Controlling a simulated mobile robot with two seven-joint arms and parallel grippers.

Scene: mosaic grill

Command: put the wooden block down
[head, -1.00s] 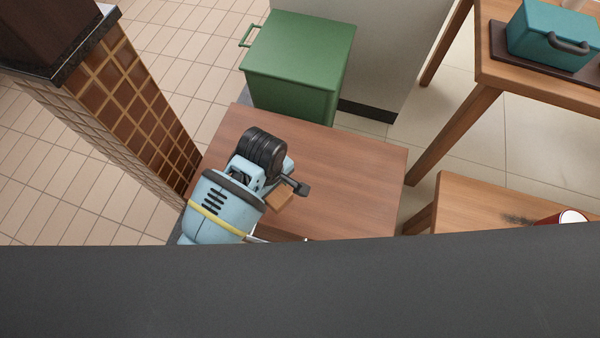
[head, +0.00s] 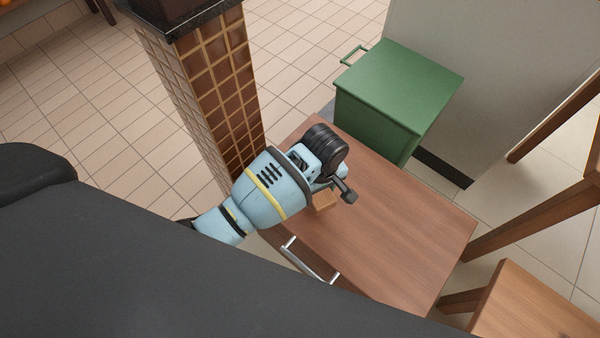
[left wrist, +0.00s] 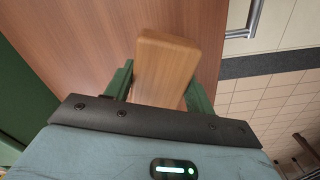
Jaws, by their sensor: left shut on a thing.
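The wooden block (left wrist: 165,68) is a light brown bar. In the left wrist view it sits between the two green fingers of my left gripper (left wrist: 160,90), which is shut on it. In the head view my left gripper (head: 335,195) is over the left part of a brown wooden cabinet top (head: 390,230), and part of the block (head: 324,200) shows beneath it. Most of the block is hidden there by my gripper and arm. I cannot tell whether the block touches the top. My right gripper is not in view.
A green bin (head: 400,90) stands behind the cabinet. A tiled pillar (head: 215,90) rises close to my left arm. A metal handle (head: 308,262) is on the cabinet's near side. A wooden table (head: 530,305) stands at the lower right. The right part of the cabinet top is clear.

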